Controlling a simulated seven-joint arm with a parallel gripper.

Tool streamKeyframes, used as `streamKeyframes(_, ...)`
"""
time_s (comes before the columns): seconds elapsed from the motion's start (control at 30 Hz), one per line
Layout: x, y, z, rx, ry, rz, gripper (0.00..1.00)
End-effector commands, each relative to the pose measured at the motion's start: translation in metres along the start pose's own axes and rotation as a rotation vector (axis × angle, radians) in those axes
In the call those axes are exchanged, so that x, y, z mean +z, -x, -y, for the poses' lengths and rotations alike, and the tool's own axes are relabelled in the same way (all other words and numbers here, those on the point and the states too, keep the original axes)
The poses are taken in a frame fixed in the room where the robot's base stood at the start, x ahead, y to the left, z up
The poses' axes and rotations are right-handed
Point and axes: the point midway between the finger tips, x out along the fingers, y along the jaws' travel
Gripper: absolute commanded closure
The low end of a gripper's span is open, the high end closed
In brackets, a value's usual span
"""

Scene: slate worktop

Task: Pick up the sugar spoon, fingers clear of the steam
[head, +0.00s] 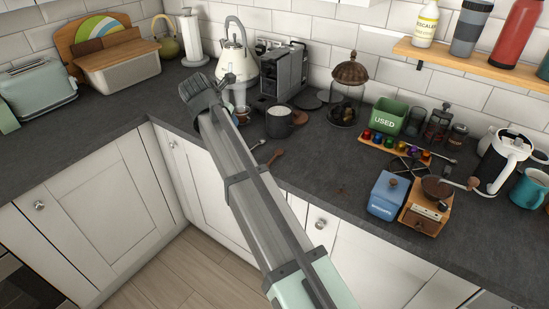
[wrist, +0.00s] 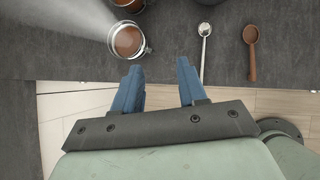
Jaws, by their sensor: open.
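Two spoons lie side by side on the slate worktop in the wrist view: a silver one (wrist: 204,45) and a reddish-brown one (wrist: 251,50). I cannot tell for sure which is the sugar spoon. Both show small in the head view, the silver one (head: 258,144) left of the brown one (head: 275,156). My gripper (wrist: 159,67) is open and empty, its blue fingers at the worktop's front edge, left of both spoons. Pale steam (wrist: 60,22) spreads at the upper left of the wrist view, beside a glass cup of brown drink (wrist: 127,40).
A dark mug (head: 279,122) stands behind the spoons, with a cream kettle (head: 234,58) and a grey coffee machine (head: 284,76) further back. A blue box (head: 387,195) and wooden grinder (head: 425,208) stand to the right. The worktop between spoons and blue box is mostly clear.

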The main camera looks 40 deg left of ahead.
Motion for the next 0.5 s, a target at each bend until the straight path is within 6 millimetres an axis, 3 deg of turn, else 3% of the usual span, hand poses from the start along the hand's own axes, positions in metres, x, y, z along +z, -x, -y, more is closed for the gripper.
streamKeyframes(0.03,0.008,0.0,0.024,-0.038,-0.027,-0.085,0.58)
streamKeyframes(0.2,0.015,0.017,0.082,-0.116,-0.064,-0.369,0.58)
streamKeyframes(0.33,0.017,0.034,0.111,-0.137,-0.063,-0.53,0.58)
streamKeyframes(0.5,0.017,0.048,0.129,-0.142,-0.053,-0.639,0.58)
